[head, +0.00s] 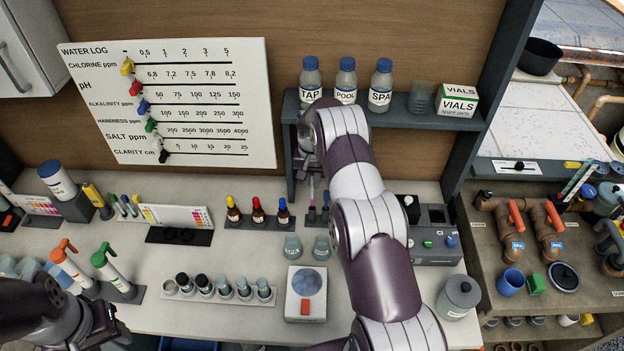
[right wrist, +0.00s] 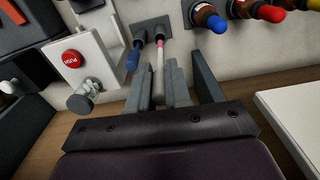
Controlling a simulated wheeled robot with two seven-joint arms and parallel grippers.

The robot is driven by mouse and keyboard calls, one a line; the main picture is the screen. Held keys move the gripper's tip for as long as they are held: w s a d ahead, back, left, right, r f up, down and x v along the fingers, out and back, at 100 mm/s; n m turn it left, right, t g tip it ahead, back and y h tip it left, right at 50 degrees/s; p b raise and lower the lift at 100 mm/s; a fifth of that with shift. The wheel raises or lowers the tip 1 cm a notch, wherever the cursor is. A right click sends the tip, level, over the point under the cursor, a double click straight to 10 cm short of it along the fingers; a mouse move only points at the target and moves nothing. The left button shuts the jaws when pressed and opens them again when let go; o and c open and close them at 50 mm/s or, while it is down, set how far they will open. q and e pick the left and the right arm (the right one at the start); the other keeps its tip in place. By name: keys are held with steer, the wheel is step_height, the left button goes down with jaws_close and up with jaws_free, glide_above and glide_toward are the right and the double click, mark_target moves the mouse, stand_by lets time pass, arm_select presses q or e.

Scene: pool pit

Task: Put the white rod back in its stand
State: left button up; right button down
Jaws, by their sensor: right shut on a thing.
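My right gripper (right wrist: 160,85) is shut on the white rod (right wrist: 157,75), a thin stick with a pink section. It also shows as a thin pinkish stick below the right wrist in the head view (head: 311,190). The rod's far end meets or overlaps the small dark stand (right wrist: 150,27); I cannot tell whether it is inside a hole. A blue-handled rod (right wrist: 133,58) stands in the same stand beside it. My left gripper (head: 100,325) is at the lower left, empty-looking, its jaws unclear.
Dropper bottles (head: 257,212) stand in a rack left of the stand. Two glass flasks (head: 321,247) and a scale (head: 306,295) are in front. A grey device (head: 433,240) is to the right. A shelf (head: 400,120) with bottles is behind the right arm.

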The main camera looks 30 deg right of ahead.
mark_target(312, 196)
steer(key=shift+f+b, duration=0.9)
steer(key=shift+f, duration=0.15)
steer(key=shift+f+b, duration=1.9)
steer(key=shift+f, duration=0.2)
steer(key=shift+f+b, duration=0.6)
steer(key=c, duration=1)
jaws_free()
steer(key=shift+r+p, duration=1.7)
steer(key=shift+r, duration=1.85)
